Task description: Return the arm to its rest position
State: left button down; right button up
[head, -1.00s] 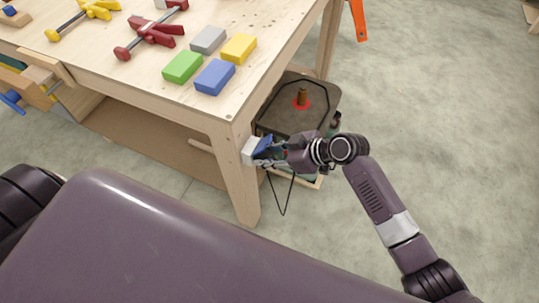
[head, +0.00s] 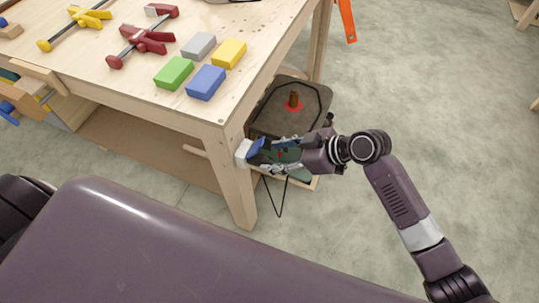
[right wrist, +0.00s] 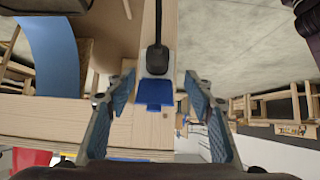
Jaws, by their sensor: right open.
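My right gripper (head: 268,155) is beside the near corner leg of the workbench (head: 225,180), its fingers pointing left. In the right wrist view the two blue-padded fingers (right wrist: 158,92) are spread apart with nothing gripped. Beyond and between them, a black plug-like piece (right wrist: 157,58) with a cord sits at a white box (head: 243,153) with a blue part (head: 255,147), at the bench leg. The blue part also shows in the right wrist view (right wrist: 154,95). My right arm stretches out from the lower right. My left gripper is not in view.
A green block (head: 174,73), a blue block (head: 206,82), a yellow block (head: 229,53) and a grey block (head: 198,45) lie on the bench, near a red clamp (head: 143,39). A dark-topped stand (head: 275,112) is behind the gripper. A black cord (head: 280,205) hangs below. Floor at right is clear.

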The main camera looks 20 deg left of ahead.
jog(key=w+d+f+m+t+h+p, duration=0.1)
jog(key=w+d+f+m, duration=0.2)
jog(key=d+f, duration=0.3)
jog(key=w+d+f+m+t+h+p, duration=0.2)
jog(key=d+f+m, duration=0.15)
jog(key=f, duration=0.45)
jog(key=s+d+f+m+h, duration=0.1)
jog(key=s+d+f+m, duration=0.15)
jog(key=d+f, duration=0.35)
jog(key=s+d+f+m+h, duration=0.2)
jog(key=s+d+f, duration=0.15)
jog(key=f, duration=0.55)
jog(key=s+d+f+m+h, duration=0.2)
jog(key=s+d+f+m, duration=0.1)
jog(key=s+d+f, duration=0.85)
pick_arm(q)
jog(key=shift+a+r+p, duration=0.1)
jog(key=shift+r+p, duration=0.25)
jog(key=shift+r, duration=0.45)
pick_arm(e)
jog(key=s+d+f+g+h, duration=0.1)
jog(key=s+d+f, duration=0.1)
jog(key=s, duration=1)
jog(key=s+d+f+m+g+h, duration=0.1)
jog(key=s+d+f, duration=0.2)
jog(key=s, duration=0.9)
jog(key=shift+f+g, duration=0.2)
jog(key=shift+g, duration=0.1)
jog(key=shift+d, duration=0.15)
